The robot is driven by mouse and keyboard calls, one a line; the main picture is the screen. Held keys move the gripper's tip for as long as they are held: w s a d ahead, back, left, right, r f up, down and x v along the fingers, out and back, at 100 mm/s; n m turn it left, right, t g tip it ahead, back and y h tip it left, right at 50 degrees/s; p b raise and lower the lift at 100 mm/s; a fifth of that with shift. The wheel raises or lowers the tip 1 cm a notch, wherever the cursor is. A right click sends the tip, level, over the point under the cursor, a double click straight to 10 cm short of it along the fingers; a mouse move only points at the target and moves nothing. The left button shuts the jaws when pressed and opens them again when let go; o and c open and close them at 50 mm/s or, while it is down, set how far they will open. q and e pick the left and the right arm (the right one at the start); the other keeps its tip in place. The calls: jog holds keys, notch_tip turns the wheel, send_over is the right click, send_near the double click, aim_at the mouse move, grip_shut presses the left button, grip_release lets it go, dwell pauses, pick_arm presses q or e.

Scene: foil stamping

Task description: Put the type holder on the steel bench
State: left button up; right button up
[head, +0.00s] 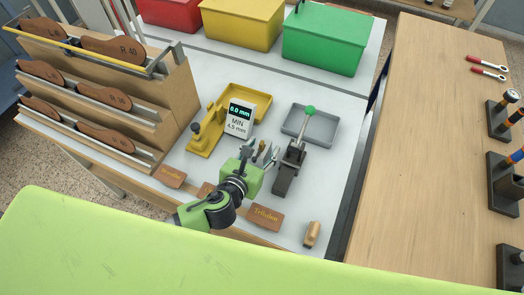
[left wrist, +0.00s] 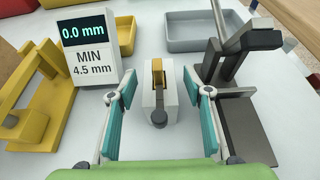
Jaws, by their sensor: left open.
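A small pale block with a brass piece on top and a dark knob-ended handle, which looks like the type holder (left wrist: 158,76), stands on the pale grey bench top in the left wrist view. In the head view its brass part (head: 262,146) shows only partly beside the fingers. My left gripper (head: 259,155) is open over this bench (head: 345,140). In the left wrist view the teal pads of the left gripper (left wrist: 159,92) are on either side of the block, with a visible gap on each side. My right gripper is not in view.
A grey lever press (head: 290,170) stands close to the right, a yellow gauge stand (head: 206,135) with a display (head: 240,118) to the left. A grey tray (head: 326,128) and yellow tray lie behind. Leather tags (head: 265,217) lie in front. A wooden bench (head: 425,160) is at right.

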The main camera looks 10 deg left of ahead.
pick_arm(q)
jog(key=shift+c, duration=0.4)
grip_shut()
jog(key=shift+r, duration=0.1)
